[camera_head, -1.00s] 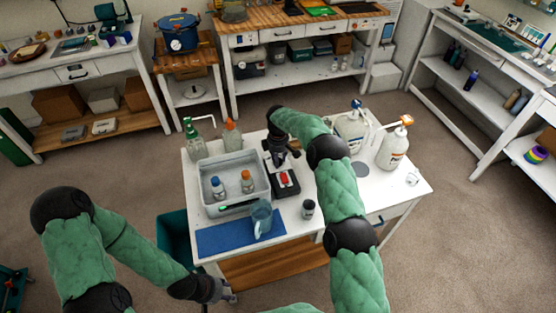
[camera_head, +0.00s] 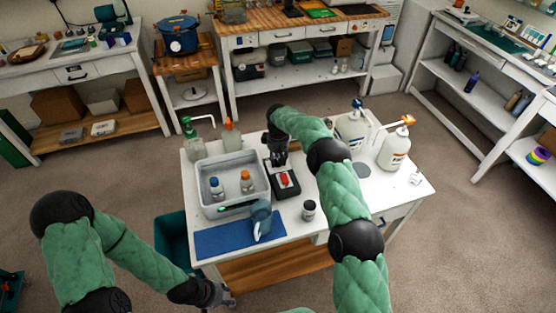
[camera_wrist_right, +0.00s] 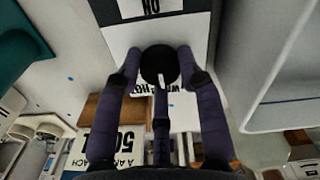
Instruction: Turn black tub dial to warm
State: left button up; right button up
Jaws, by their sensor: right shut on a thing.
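A round black dial (camera_wrist_right: 159,66) with a white pointer mark sits on a white panel in the right wrist view. Its pointer points down in the picture toward upside-down lettering, partly hidden by my fingers; I cannot tell the exact setting. My right gripper (camera_wrist_right: 160,70) has its dark fingers closed around the dial. In the head view my right gripper (camera_head: 277,154) is over the black control box (camera_head: 284,184) with a red switch, beside the grey tub (camera_head: 213,170). The dial is hidden there. My left gripper (camera_head: 218,294) is low at the table's front left, its fingers unclear.
The tub holds bottles with blue and orange caps. A blue jug (camera_head: 261,222) stands on a blue mat (camera_head: 215,241) in front of it. A small dark-lidded jar (camera_head: 309,210) stands right of the mat. White pump bottles (camera_head: 394,149) stand at the back right.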

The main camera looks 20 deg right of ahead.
dwell(0.3)
jog(key=o, duration=1.2)
jog(key=shift+c, duration=0.2)
notch_tip(320, 180, up, 12)
